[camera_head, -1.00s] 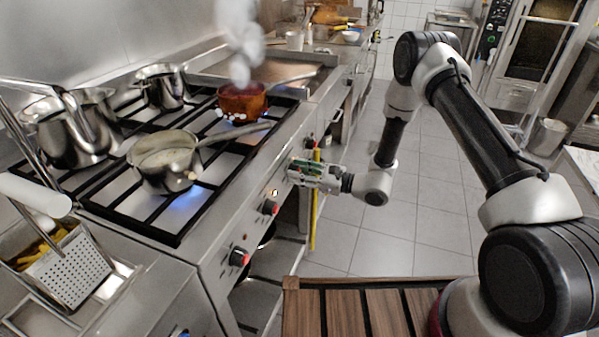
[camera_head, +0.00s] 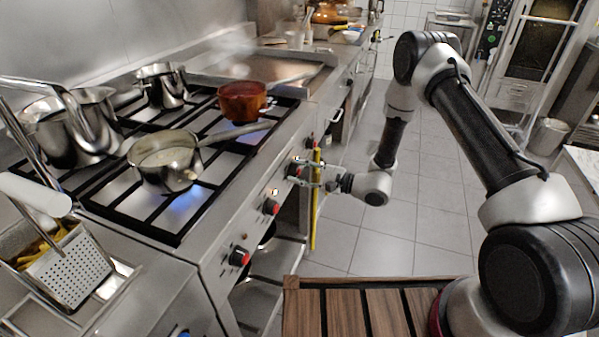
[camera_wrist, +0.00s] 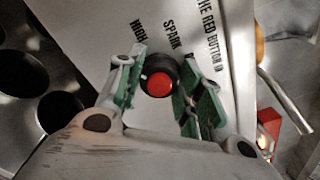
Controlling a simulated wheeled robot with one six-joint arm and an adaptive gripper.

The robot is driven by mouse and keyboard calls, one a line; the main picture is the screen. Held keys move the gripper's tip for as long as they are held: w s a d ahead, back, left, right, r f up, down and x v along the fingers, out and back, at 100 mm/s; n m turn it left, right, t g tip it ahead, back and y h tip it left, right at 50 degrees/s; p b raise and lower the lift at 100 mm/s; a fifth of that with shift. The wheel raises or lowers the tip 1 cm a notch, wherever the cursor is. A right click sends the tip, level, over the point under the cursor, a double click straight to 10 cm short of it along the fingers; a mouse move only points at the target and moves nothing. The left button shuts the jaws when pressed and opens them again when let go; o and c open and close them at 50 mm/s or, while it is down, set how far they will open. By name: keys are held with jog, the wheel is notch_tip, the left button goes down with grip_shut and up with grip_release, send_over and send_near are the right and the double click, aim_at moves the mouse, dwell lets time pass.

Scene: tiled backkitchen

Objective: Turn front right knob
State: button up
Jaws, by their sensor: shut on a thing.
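A black knob with a red cap (camera_wrist: 158,82) sits on the stove's steel front panel, between my gripper's green-padded fingers (camera_wrist: 160,88) in the wrist view. My gripper is shut on this knob, one finger on each side. In the head view my gripper (camera_head: 301,172) is at the stove front, with the knob (camera_head: 292,170) at its fingertips, partly covered. Two more red-capped knobs, one (camera_head: 270,207) and another (camera_head: 239,257), are nearer along the panel.
A steel pan (camera_head: 165,165) stands over a blue flame at the front burner. Other steel pots stand behind it. A yellow pole (camera_head: 315,205) stands upright just beside my gripper. The tiled floor (camera_head: 375,235) to the right is clear.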

jog(key=shift+s+f+n, duration=0.1)
jog(key=shift+n, duration=2.1)
jog(key=o, duration=1)
jog(key=shift+d, duration=0.15)
jog(key=v, duration=1.1)
jog(key=shift+s+d, duration=0.15)
jog(key=shift+d, duration=0.25)
